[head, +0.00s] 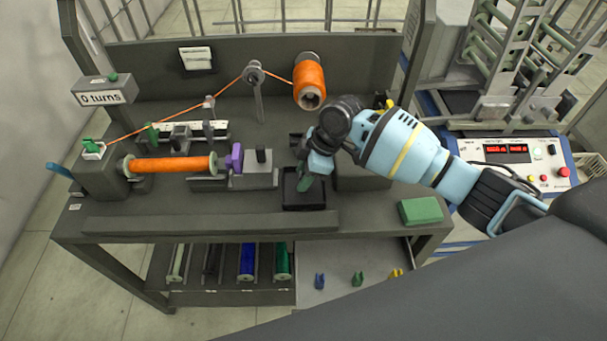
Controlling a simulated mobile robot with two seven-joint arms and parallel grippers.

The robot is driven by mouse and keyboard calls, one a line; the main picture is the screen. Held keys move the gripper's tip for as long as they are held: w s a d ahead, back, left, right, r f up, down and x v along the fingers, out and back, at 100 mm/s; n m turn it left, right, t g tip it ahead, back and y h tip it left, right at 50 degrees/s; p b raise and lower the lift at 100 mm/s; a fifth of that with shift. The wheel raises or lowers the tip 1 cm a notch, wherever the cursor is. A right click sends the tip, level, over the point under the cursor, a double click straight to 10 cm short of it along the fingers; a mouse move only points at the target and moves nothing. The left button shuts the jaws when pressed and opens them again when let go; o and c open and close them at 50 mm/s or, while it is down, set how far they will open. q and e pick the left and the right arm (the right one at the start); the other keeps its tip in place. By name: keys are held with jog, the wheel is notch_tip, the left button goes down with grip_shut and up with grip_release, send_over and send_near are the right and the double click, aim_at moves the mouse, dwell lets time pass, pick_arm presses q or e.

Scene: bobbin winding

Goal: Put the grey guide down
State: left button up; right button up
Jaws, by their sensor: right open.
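My right gripper (306,184) reaches in from the right and points down over a small black tray (304,203) on the bench. Its jaws are open, and its fingers cover part of the tray. I cannot make out a grey guide in or under the gripper; anything between the fingers is hidden or too dark to tell. A small light grey piece (209,102) stands above the rail at the left, on the path of the orange thread. I cannot tell if it is the grey guide. My left gripper does not show.
An orange-wound bobbin (170,164) lies between the headstock and the purple part (236,157). An orange spool (309,80) sits behind my right gripper. A green block (421,210) lies at the bench's right. Blue (320,281), green (357,279) and yellow (397,273) pieces stand below.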

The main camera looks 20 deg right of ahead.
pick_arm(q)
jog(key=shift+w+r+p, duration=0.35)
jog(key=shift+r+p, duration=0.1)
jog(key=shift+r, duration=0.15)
pick_arm(e)
jog(key=v, duration=1.1)
jog(key=shift+d+r, duration=0.2)
jog(key=shift+r, duration=0.05)
jog(key=shift+s, duration=0.1)
